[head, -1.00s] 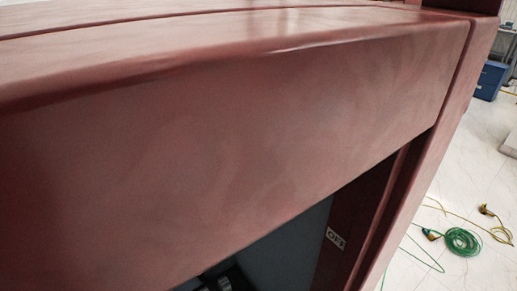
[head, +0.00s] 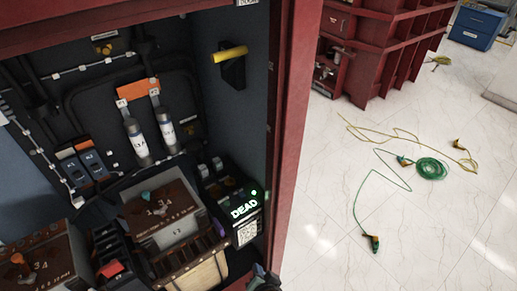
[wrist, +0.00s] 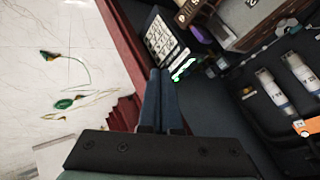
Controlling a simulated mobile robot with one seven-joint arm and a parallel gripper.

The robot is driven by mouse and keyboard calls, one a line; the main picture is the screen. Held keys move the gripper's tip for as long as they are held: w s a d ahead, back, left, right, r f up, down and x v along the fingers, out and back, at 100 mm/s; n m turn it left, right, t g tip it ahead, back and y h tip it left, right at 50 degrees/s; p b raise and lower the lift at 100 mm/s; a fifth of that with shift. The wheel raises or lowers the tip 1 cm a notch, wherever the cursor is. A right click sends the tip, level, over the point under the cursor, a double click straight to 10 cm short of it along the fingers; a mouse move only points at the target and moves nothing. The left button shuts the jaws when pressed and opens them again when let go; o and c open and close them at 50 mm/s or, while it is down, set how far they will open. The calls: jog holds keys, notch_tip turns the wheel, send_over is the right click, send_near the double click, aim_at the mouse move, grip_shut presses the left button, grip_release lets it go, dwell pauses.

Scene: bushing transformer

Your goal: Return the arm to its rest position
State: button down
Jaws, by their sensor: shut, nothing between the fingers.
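My gripper (wrist: 160,74) shows in the wrist view with its two blue-grey fingers pressed together and nothing between them. It is in front of the open red cabinet, with its fingertips pointing toward the black unit with the lit green DEAD sign (wrist: 183,68). I cannot tell the exact gap between them. In the head view that DEAD unit (head: 243,209) sits at the lower right inside the cabinet. A dark part at the bottom edge there may be my arm; most of the arm is out of view.
The cabinet's red right post (head: 290,110) stands close to the gripper. Inside are a yellow handle (head: 230,55) and two white cylinders (head: 137,138). A green cable (head: 431,168) and a yellow cable (head: 400,136) lie on the otherwise open pale floor. A blue box (head: 477,27) stands far right.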

jog(key=w+r+n+t, duration=0.2)
jog(key=w+r+t, duration=0.1)
jog(key=w+r, duration=0.9)
notch_tip(320, 180, up, 32)
jog(key=w+r+n+t+h, duration=0.1)
jog(key=n+t, duration=0.1)
jog(key=t, duration=0.5)
jog(key=s+r+n+t, duration=0.1)
jog(key=s+r+t, duration=0.1)
jog(key=s+r, duration=0.4)
jog(key=s+r+t, duration=0.3)
jog(key=s+r, duration=0.3)
jog(key=r, duration=0.8)
jog(key=s+r+n+t+h, duration=0.1)
jog(key=s+r+t, duration=0.2)
jog(key=s+r, duration=0.3)
notch_tip(320, 180, up, 4)
jog(key=shift+s+r+n, duration=0.15)
jog(key=shift+s+n, duration=0.15)
jog(key=shift+a, duration=0.1)
